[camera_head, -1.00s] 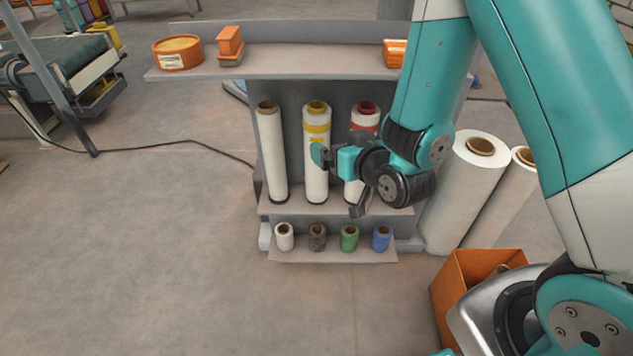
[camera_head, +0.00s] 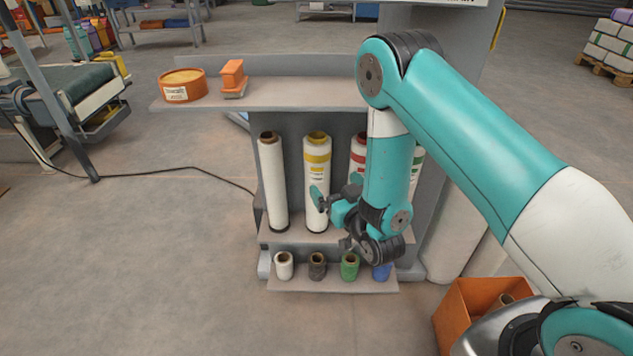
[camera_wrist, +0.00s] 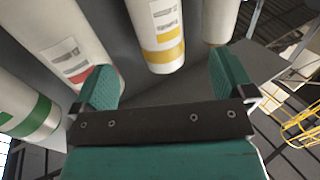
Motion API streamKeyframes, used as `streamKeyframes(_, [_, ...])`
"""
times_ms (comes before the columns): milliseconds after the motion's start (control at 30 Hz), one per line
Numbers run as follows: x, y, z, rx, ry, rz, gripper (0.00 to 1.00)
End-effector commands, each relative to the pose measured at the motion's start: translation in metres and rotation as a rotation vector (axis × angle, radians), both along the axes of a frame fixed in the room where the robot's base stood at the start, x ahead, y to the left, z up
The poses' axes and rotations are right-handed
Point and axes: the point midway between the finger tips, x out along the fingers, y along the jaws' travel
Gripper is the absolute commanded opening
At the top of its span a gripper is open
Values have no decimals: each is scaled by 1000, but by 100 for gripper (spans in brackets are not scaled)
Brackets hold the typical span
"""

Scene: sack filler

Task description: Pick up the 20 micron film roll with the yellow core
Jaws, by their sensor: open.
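The film roll with the yellow core (camera_head: 317,178) stands upright on the middle shelf, white with yellow bands. It also shows in the wrist view (camera_wrist: 157,35), ahead of and between my fingertips. My gripper (camera_head: 328,212) is open and empty. In the head view one fingertip overlaps the roll's lower right side; I cannot tell if it touches. In the wrist view, my gripper (camera_wrist: 165,85) has its two teal fingers spread, with the roll beyond them. The roll's "20 micron" label is too small to read.
A plain roll (camera_head: 272,185) stands left of the yellow one. A red-banded roll (camera_head: 357,150) and a green-banded roll (camera_wrist: 25,108) stand on the other side. Small spools (camera_head: 317,265) line the lower shelf. An orange bin (camera_head: 462,310) is at front right. The upper shelf (camera_head: 290,94) overhangs.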

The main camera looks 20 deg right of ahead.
Motion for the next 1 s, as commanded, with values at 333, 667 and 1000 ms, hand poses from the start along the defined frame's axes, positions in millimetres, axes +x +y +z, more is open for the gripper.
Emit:
streamKeyframes(333, [53, 8, 0, 1, -1, 0, 100])
streamKeyframes(667, [94, 11, 1, 2, -1, -3, 100])
streamKeyframes(1000, [106, 14, 0, 1, 1, 0, 100])
